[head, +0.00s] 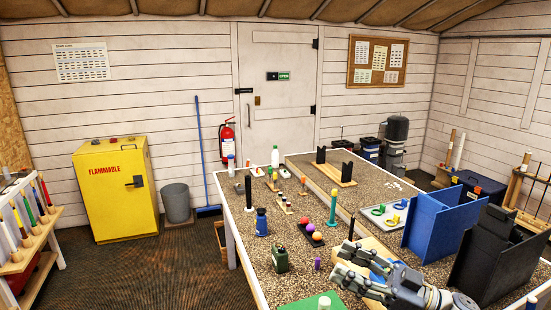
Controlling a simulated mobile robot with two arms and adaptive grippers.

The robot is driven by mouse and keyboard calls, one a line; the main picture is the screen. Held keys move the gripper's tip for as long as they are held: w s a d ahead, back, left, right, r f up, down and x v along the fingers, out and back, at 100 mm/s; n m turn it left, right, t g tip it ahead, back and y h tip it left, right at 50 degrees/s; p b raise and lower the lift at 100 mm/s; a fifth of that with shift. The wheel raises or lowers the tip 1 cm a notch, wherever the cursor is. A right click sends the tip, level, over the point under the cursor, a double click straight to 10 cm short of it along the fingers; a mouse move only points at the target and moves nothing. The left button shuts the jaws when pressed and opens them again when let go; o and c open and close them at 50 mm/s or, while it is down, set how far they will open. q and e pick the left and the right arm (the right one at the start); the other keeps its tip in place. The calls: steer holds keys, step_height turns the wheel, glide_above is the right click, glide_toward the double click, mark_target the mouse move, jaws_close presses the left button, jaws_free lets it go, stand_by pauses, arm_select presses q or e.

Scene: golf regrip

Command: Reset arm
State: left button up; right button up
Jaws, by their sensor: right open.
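My right gripper (337,266) is at the lower right of the head view, low over the near part of the workbench (305,262). Its fingers point left and are spread apart, with nothing seen between them. A small purple-topped item (317,264) stands just left of the fingertips. A dark green can (281,259) stands further left. My left gripper is not in this view.
A tray with coloured balls (312,232), a green post (333,207) and a blue bottle (261,222) stand on the bench. A green mat (305,302) lies at the near edge.

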steer(key=s+d+f+m+t+h, duration=0.2)
steer(key=s+f+m+t+h, duration=0.1)
steer(key=f+m+h, duration=0.5)
steer(key=s+d+f+m+t+h, duration=0.25)
steer(key=f+m+h, duration=0.35)
steer(key=f+h, duration=0.45)
steer(key=s+f+n+g, duration=0.1)
steer(key=s+f+g, duration=0.4)
steer(key=s, duration=0.7)
steer(key=s+f+g, duration=0.5)
steer(key=s, duration=0.7)
step_height(320, 180, down, 40)
steer(key=s+f+g+b, duration=0.1)
steer(key=s+b, duration=0.2)
steer(key=b, duration=0.9)
arm_select(q)
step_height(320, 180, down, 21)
steer(key=b, duration=0.9)
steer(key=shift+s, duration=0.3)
arm_select(e)
steer(key=s+d+f, duration=0.2)
steer(key=s+f, duration=0.6)
steer(key=f, duration=0.3)
steer(key=s+d+f+g+h, duration=0.1)
steer(key=s+f, duration=0.6)
steer(key=f, duration=0.4)
steer(key=shift+s+d+f, duration=0.4)
